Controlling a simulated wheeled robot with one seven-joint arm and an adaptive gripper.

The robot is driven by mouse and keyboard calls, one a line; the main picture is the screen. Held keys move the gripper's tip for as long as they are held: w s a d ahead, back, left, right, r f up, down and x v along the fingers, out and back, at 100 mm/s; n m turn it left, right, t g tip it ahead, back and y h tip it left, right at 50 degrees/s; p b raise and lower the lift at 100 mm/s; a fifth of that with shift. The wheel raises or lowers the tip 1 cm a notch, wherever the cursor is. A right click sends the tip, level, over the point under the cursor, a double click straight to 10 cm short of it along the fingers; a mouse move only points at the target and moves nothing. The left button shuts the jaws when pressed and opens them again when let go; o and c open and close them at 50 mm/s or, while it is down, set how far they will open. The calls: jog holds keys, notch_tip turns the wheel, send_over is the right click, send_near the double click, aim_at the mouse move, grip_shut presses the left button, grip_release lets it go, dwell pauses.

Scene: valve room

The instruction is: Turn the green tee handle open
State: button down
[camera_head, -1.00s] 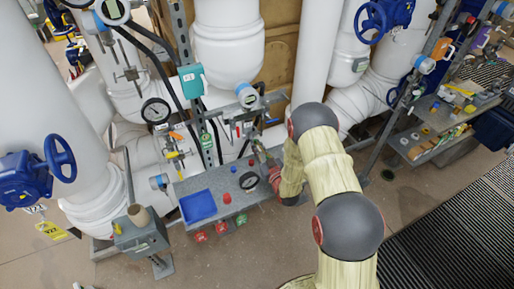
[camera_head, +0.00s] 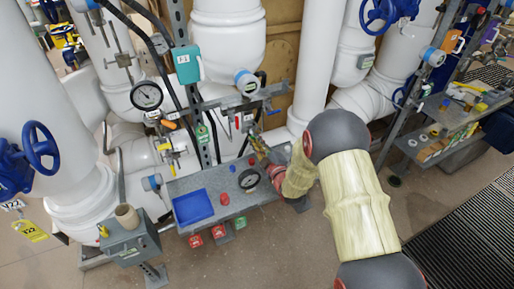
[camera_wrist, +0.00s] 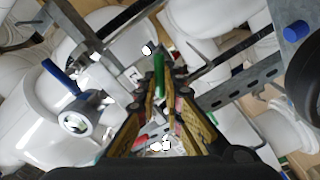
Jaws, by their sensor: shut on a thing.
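The green tee handle (camera_wrist: 159,74) shows in the wrist view as a short upright green bar between my fingertips. My gripper (camera_wrist: 161,91) is shut on it, with one finger on each side. Its stem and the valve body behind it are mostly hidden by the fingers. In the head view my gripper (camera_head: 261,148) is small, beside the grey bracket and just above the back of the bench. The green handle cannot be made out there.
Grey slotted rails (camera_wrist: 238,92) and a blue-handled valve (camera_wrist: 62,76) stand close around my gripper. White pipes rise behind. Open floor (camera_head: 270,255) lies in front.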

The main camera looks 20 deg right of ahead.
jog(key=n+b, duration=0.4)
jog(key=b, duration=0.1)
jog(key=n+b, duration=0.2)
jog(key=shift+a+f+n+b, duration=0.1)
jog(key=shift+f+n+b, duration=0.15)
jog(key=shift+n+b, duration=0.05)
dwell(0.3)
jog(key=c, duration=2)
grip_release()
jog(key=shift+o, duration=0.5)
jog(key=shift+s, duration=0.15)
jog(key=s+d, duration=0.2)
jog(key=s, duration=0.9)
jog(key=shift+s, duration=0.25)
